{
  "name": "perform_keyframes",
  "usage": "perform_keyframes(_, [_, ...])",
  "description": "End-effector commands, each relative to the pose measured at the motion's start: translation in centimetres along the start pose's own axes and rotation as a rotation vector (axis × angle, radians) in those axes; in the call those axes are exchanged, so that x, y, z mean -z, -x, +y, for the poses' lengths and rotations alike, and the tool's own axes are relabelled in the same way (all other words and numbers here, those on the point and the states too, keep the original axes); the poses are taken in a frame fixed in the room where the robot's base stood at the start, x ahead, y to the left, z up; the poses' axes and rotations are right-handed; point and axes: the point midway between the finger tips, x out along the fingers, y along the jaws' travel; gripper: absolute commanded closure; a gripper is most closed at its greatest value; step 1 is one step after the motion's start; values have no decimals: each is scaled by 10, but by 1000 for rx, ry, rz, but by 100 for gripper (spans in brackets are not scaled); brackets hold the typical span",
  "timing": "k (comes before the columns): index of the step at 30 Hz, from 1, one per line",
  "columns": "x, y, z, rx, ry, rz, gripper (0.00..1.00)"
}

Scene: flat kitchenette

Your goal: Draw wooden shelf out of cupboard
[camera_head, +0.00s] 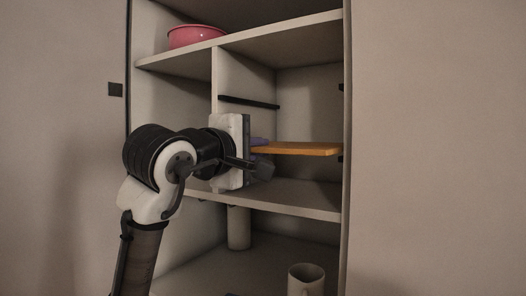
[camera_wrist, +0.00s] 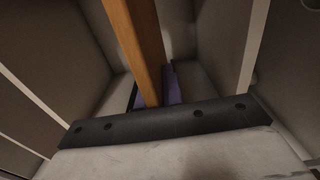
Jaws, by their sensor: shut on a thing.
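The wooden shelf (camera_head: 300,148) is a flat orange-brown board. It sits level inside the right-hand middle compartment of the cupboard (camera_head: 290,30). My gripper (camera_head: 256,150) is at the shelf's left end and shut on it. The fingertips are mostly hidden behind the gripper's pale body. In the wrist view the wooden shelf (camera_wrist: 136,45) runs from the top edge down to the dark gripper bar, which hides its near end. Purple finger parts (camera_wrist: 172,86) show beside the board.
A pink bowl (camera_head: 196,36) stands on the upper shelf. A pale mug (camera_head: 306,280) and a pale cylinder (camera_head: 239,228) stand below the fixed shelf (camera_head: 290,198). A dark rail (camera_head: 250,102) runs inside the compartment. The cupboard's right side wall (camera_head: 346,120) is close to the board's right end.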

Motion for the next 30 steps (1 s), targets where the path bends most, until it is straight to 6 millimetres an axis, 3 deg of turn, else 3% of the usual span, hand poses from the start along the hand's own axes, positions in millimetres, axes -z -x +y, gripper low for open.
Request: perform_keyframes(30, [0, 71, 2, -3, 0, 0, 100])
